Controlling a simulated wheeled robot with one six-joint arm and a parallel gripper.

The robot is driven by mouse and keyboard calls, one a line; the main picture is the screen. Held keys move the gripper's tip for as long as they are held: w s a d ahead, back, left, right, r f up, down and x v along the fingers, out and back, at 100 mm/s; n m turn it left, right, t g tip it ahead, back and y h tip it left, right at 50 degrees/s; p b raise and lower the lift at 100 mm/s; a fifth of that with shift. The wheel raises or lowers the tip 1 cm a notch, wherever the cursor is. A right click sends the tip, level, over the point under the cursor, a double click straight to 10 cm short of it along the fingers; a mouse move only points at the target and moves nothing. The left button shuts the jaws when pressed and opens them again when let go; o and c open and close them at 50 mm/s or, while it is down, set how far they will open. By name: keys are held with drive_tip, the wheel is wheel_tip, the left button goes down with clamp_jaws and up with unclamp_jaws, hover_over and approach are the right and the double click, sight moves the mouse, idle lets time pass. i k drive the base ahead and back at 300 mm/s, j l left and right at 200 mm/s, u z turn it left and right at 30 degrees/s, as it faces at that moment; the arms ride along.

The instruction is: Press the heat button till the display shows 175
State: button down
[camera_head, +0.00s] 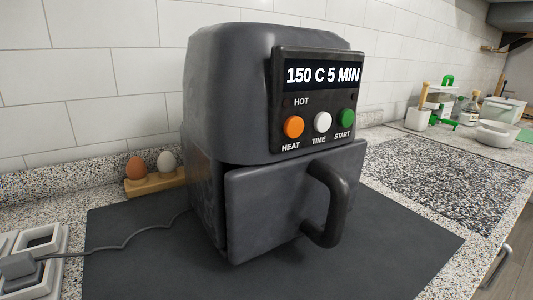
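A dark grey air fryer (225,95) stands upright on a dark mat in the middle of the head camera view. Its display (322,75) reads "150 C 5 MIN". Below the display are an orange heat button (293,127) at the left, a white time button (322,122) in the middle and a green start button (347,118) at the right. The label "HOT" sits above the heat button. The drawer (275,205) with its black handle (328,203) is below the panel and looks shut. My gripper is not in view.
The dark mat (385,265) has free room in front of the fryer. A cord runs left to a socket block (35,255). Two eggs sit in a wooden holder (157,184) behind left. A white mug (417,119) and bowl (497,134) stand at the right.

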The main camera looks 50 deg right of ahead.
sight(294, 125)
drive_tip(key=k+l, duration=0.15)
drive_tip(key=l, duration=0.3)
drive_tip(key=k+l+u, duration=0.1)
drive_tip(key=l, duration=0.3)
drive_tip(key=k+l+u, duration=0.1)
drive_tip(key=l, duration=0.35)
drive_tip(key=k+l, duration=0.25)
drive_tip(key=l, duration=0.15)
drive_tip(key=k+l+u, duration=0.1)
drive_tip(key=l, duration=0.35)
drive_tip(key=k+l, duration=0.25)
drive_tip(key=l+u, duration=0.05)
drive_tip(key=l, duration=0.1)
